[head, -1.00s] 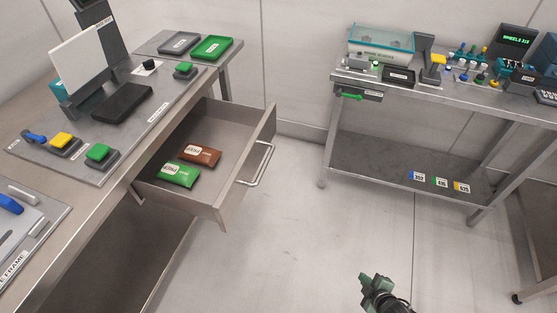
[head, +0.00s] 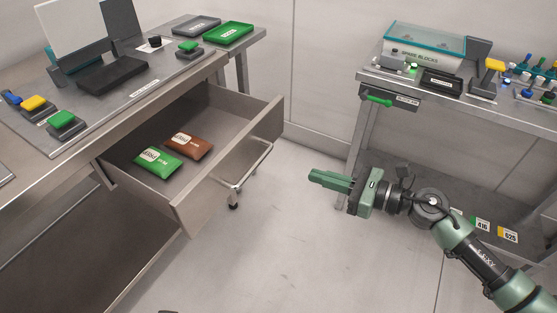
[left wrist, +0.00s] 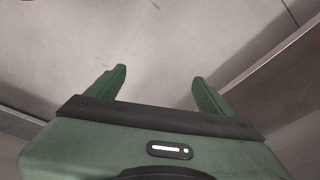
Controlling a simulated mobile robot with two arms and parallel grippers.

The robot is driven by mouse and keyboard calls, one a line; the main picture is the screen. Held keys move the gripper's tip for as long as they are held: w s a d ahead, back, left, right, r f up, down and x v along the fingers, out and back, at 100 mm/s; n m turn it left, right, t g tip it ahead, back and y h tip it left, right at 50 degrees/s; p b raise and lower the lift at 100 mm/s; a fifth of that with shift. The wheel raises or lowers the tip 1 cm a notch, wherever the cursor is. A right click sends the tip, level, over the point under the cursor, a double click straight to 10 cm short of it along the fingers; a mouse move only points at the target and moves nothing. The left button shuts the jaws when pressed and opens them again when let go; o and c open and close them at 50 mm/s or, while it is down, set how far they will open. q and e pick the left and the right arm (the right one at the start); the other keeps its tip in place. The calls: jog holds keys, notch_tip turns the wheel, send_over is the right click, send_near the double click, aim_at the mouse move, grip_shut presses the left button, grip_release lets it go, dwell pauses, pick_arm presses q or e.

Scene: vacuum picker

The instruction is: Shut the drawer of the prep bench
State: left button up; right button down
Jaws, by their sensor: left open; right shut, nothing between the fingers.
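The drawer (head: 226,165) of the prep bench (head: 95,140) is pulled well out in the head view. A green packet (head: 158,160) and a brown packet (head: 189,146) lie in it. Its bar handle (head: 250,168) is on the front panel. My right gripper (head: 314,176) is shut and empty, to the right of the handle and apart from it, with its fingers pointing left. My left gripper (left wrist: 158,88) is open and empty in the left wrist view, with pale floor beyond its fingers. It is not seen in the head view.
A second metal bench (head: 450,100) stands at the right with a teal-rimmed bin (head: 424,46) and several small parts. Floor (head: 290,250) between the benches is clear.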

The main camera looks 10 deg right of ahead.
pick_arm(q)
jog(key=shift+d+f+p, duration=0.1)
jog(key=shift+f+p, duration=0.6)
jog(key=shift+f, duration=2.15)
pick_arm(e)
jog(key=r+x, duration=0.1)
jog(key=x, duration=1)
jog(key=shift+w, duration=0.25)
jog(key=shift+a, duration=0.15)
